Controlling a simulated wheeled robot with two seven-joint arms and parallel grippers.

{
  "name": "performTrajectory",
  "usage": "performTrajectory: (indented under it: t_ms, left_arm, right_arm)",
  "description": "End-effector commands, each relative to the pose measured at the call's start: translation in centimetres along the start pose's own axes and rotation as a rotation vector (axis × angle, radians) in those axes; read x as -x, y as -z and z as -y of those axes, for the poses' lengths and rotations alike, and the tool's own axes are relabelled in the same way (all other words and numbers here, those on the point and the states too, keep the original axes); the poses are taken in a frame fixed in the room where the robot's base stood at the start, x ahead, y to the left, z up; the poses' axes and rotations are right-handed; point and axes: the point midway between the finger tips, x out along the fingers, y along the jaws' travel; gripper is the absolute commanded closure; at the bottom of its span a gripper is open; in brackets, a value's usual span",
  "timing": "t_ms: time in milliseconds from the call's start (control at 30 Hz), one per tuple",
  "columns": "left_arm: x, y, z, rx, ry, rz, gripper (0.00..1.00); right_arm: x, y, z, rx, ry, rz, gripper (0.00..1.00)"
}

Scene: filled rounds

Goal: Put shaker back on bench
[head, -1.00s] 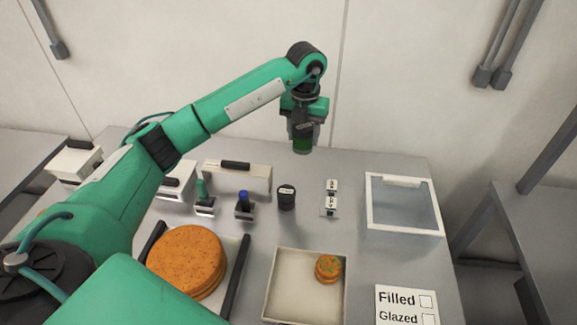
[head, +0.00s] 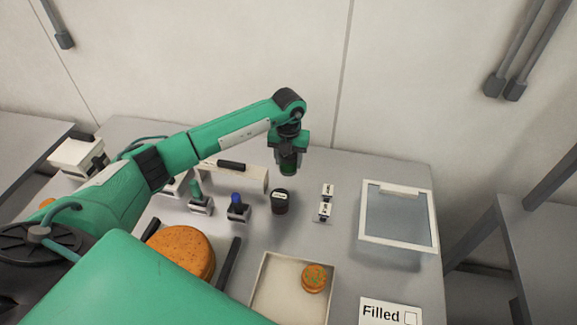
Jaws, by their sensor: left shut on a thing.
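My left gripper (head: 290,153) comes in from the left, pointing down over the back of the bench (head: 345,170). It is shut on a dark green shaker (head: 289,169), held upright. The lower end of the shaker shows below the fingers; its upper part is hidden by them. It appears a little above the bench, behind a dark jar with a white label (head: 280,203); I cannot tell the exact gap. My right gripper is not in view.
Small holders with a green-topped (head: 197,190) and a blue-topped thing (head: 237,199) stand left of the jar. Label stands (head: 325,208) and a clear-lidded box (head: 402,243) are right. A tray (head: 262,300) holds a sprinkled round (head: 314,278). A larger orange round (head: 182,250) sits left.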

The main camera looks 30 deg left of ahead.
Motion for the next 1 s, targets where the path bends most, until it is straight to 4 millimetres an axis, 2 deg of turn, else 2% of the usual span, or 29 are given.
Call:
performTrajectory:
  t_ms: [267, 500, 867, 900, 1000]
  left_arm:
    - [-2.1, 0.0, 0.0, 0.001, 0.0, -0.001, 0.76]
    - [-5.4, 0.0, 0.0, 0.002, 0.0, -0.001, 0.76]
    - [-6.2, -0.1, 0.0, 0.001, 0.001, 0.001, 0.76]
    - [-6.1, -0.1, 0.0, 0.001, 0.001, 0.001, 0.47]
    - [-6.0, -0.1, 0.0, 0.001, 0.001, 0.001, 0.29]
  right_arm:
    - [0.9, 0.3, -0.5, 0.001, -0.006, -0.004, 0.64]
    - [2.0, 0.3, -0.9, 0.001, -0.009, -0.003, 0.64]
    - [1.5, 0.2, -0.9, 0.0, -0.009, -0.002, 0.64]
    - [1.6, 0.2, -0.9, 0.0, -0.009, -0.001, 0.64]
    - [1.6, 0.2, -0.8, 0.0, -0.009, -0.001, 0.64]
